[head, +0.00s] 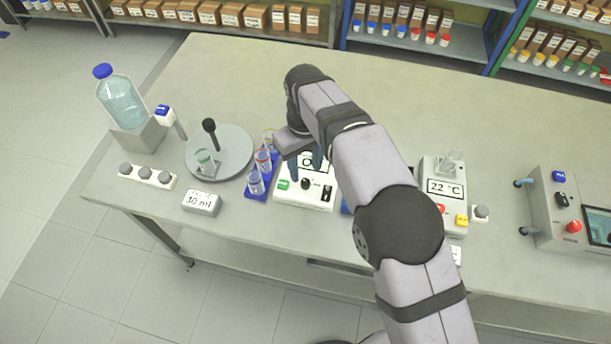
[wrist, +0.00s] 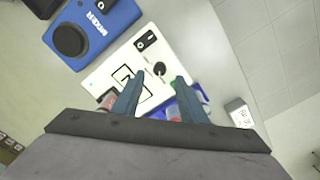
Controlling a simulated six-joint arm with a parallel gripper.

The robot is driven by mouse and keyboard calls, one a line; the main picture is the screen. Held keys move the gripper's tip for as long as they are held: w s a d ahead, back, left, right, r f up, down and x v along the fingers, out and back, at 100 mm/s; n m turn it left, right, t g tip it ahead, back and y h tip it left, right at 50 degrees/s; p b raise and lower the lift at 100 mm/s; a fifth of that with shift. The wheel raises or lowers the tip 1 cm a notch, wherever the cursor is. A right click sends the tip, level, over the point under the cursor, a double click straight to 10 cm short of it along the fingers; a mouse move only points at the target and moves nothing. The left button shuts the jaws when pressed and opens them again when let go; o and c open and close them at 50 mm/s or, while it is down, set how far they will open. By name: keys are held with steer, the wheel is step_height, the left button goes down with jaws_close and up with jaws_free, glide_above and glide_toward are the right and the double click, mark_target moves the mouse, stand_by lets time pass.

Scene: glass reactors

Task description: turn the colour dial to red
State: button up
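No dial with readable colour marks shows, so I cannot tell which knob is the colour dial. A white device (head: 290,199) with a display has a small black knob (head: 306,184), a green button and a black switch. In the wrist view the same black knob (wrist: 159,68) appears just beyond and between my fingertips. My gripper (head: 305,164) is over this device; in the wrist view the gripper (wrist: 159,78) is open and empty, its two fingers apart. Another black knob (head: 562,200) is on a grey box (head: 546,218) at the far right.
A blue tube rack (head: 262,193) stands close left of the white device. A blue mixer (wrist: 101,24) is on its other side, mostly hidden behind my arm in the head view. A three-knob strip (head: 146,176), a round plate (head: 232,145) and a bottle (head: 122,103) are further left. The back of the table is clear.

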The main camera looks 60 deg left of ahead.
mark_target(305, 181)
steer(key=shift+f+p, duration=0.9)
steer(key=shift+f, duration=1.9)
steer(key=shift+c, duration=0.6)
jaws_close()
